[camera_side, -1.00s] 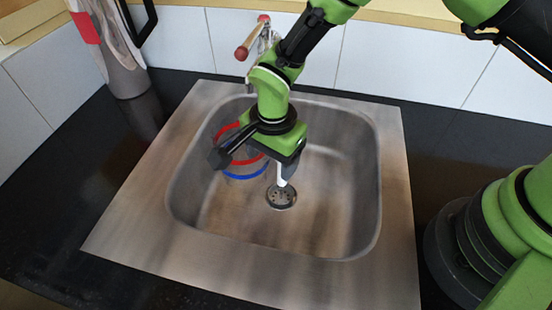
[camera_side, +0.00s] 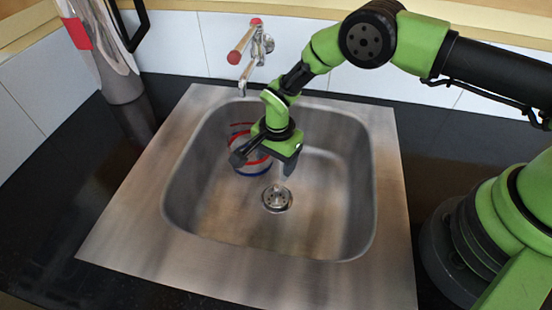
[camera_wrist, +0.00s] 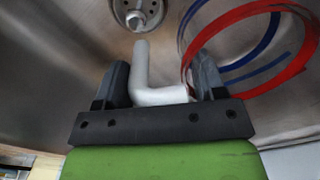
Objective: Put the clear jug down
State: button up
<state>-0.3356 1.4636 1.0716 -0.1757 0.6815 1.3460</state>
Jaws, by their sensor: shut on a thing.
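The clear jug (camera_side: 248,169) is see-through with red and blue bands and is inside the sink basin, left of and behind the drain. My gripper (camera_side: 266,160) is over its right side, partly hiding it. In the wrist view the jug's red band (camera_wrist: 188,66) and blue band curve at the upper right. My gripper (camera_wrist: 162,82) has its two dark fingers on either side of the jug's white handle (camera_wrist: 143,78) and is shut on it. I cannot tell whether the jug's base touches the basin floor.
The steel sink (camera_side: 240,262) is set in a black counter (camera_side: 60,200). A faucet (camera_side: 256,48) with a red-ended handle stands behind the basin. A tall grey container (camera_side: 122,85) stands at the back left. The basin's front and right floor is clear.

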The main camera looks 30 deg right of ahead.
jog(key=shift+f, duration=0.35)
jog(key=o, duration=1.2)
jog(key=shift+o, duration=0.2)
jog(key=shift+r, duration=0.1)
notch_tip(320, 180, up, 12)
jog(key=shift+s+r, duration=0.1)
jog(key=shift+r, duration=0.1)
jog(key=s+d+r+n+t+y, duration=0.1)
jog(key=s+d+r+n+t, duration=0.2)
jog(key=r, duration=0.8)
jog(key=s+d+r+n, duration=0.1)
jog(key=s+d+r, duration=0.3)
jog(key=r, duration=0.7)
jog(key=s+d+r+n+t, duration=0.1)
jog(key=s+r+n+t, duration=0.1)
jog(key=s, duration=0.6)
jog(key=s+d+r+n+t+y, duration=0.1)
jog(key=s+d+n+t, duration=0.1)
jog(key=s, duration=0.6)
jog(key=shift+d+r+n, duration=0.2)
jog(key=shift+r+n, duration=0.15)
jog(key=shift+n, duration=0.45)
